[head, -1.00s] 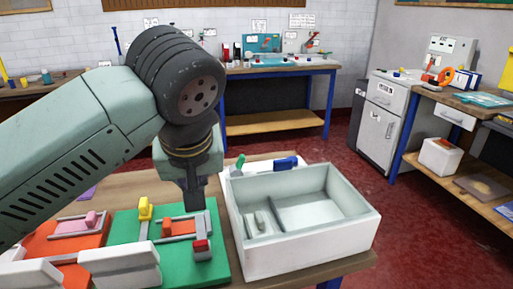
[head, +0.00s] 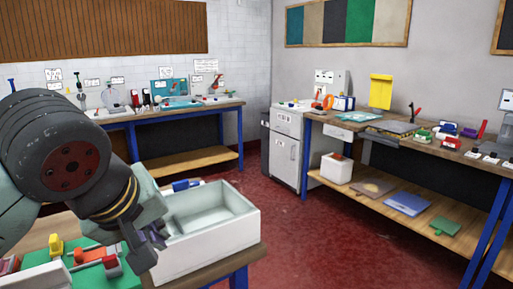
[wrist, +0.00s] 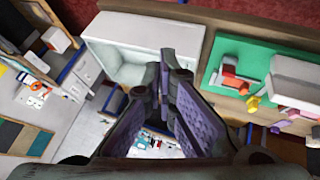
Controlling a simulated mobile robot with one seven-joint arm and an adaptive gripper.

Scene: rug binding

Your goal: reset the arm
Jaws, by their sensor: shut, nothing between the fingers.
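My gripper (head: 150,250) is at the lower left of the head view, tilted down to the right, in front of the left end of the white bin. Its fingers are together with nothing between them. In the wrist view my gripper (wrist: 166,75) shows as dark fingers with purple-grey pads, over the bin and workbench. My arm's dark, ribbed joint fills the left of the head view.
The open white bin (head: 232,228) stands on the wooden workbench, with a green board (head: 75,278) left of it. A blue-legged bench (head: 182,108) stands behind, another (head: 395,140) at right. Red floor (head: 320,235) between is clear.

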